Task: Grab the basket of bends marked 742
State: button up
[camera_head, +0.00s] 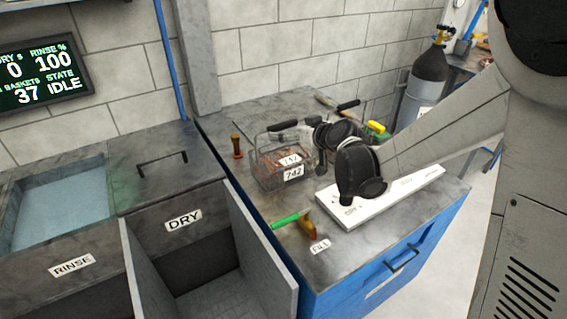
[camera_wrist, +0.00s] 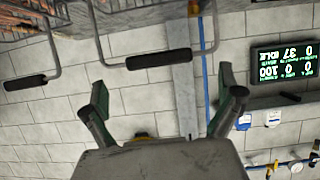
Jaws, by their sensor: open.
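The wire basket (camera_head: 262,172) stands on the bench top with copper-coloured bends inside. Its front tag reads 742, and a second tag above it seems to read the same. Its black handle grip (camera_head: 283,125) is raised above it. My gripper (camera_head: 321,142) is just right of the basket, partly hidden by my wrist. In the wrist view, which is upside down, my gripper (camera_wrist: 163,88) has its fingers wide apart with nothing between them. A black handle (camera_wrist: 158,58) shows ahead, above the fingertips in the picture, not touching; it is probably the 742 basket's.
Another black handle (camera_head: 348,104) rises behind, on the right. A white board (camera_head: 410,184) lies under my wrist. A green-handled tool (camera_head: 290,218) and a copper-coloured fitting (camera_head: 237,146) are near the basket. The DRY bay and RINSE tank (camera_head: 60,205) are left; a gas cylinder (camera_head: 425,80) stands behind right.

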aim_at(284, 126)
jog(key=shift+b+x, duration=0.5)
jog(key=shift+x, duration=3.45)
jog(key=shift+d, duration=0.15)
jog(key=c, duration=1.7)
